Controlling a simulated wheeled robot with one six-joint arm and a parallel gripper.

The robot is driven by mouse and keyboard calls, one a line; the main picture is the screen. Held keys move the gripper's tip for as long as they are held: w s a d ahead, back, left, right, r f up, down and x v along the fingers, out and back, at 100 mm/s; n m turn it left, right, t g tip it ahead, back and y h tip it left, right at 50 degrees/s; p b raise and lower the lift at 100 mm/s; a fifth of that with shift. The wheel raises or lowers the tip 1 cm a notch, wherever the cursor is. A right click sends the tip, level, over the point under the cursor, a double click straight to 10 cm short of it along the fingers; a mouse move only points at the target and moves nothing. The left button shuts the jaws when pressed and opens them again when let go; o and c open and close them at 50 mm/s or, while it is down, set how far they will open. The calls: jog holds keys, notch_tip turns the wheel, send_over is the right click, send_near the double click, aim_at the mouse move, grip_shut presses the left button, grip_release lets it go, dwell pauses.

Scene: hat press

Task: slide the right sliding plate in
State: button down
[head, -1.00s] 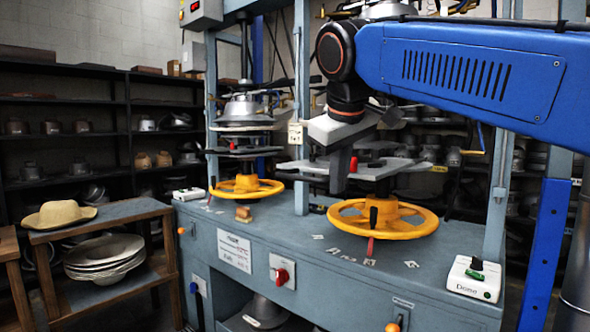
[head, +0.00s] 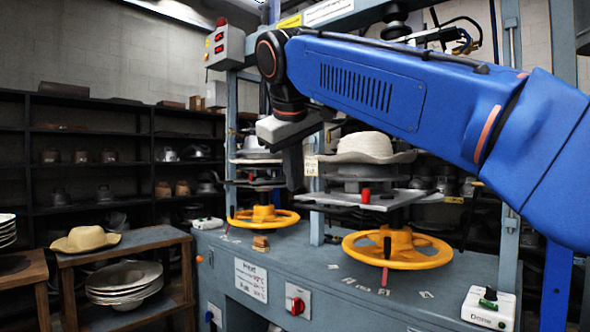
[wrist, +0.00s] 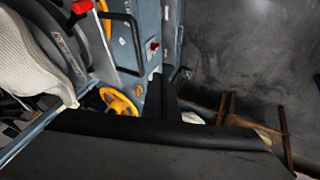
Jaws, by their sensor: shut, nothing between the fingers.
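The right sliding plate (head: 412,203) is a flat grey plate above the right yellow handwheel. A red knob (head: 366,195) stands at its front, and a pale hat (head: 366,148) sits on a block over it. My gripper (head: 293,168) is dark, points down and is shut and empty. In the head view it appears left of the hat, near the plate's left end; I cannot tell whether it touches the plate. In the wrist view the fingers (wrist: 160,95) are together, with the hat (wrist: 32,60) and a red knob (wrist: 81,7) at the left.
The right handwheel (head: 397,248) and left handwheel (head: 262,218) sit below the plates. A frame post (head: 317,205) stands between the stations. A white box with a green switch (head: 488,307) is at the bench's right. A stool with a tan hat (head: 85,240) stands left.

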jog(key=w+d+f, duration=0.2)
jog(key=w+f, duration=0.3)
jog(key=w, duration=0.1)
jog(key=shift+w+d+f, duration=0.15)
jog(key=shift+d+f, duration=0.05)
jog(key=shift+f, duration=0.05)
jog(key=w+d, duration=0.5)
jog(key=w, duration=0.2)
jog(key=shift+w+d, duration=0.15)
jog(key=shift+d, duration=0.2)
dwell(0.4)
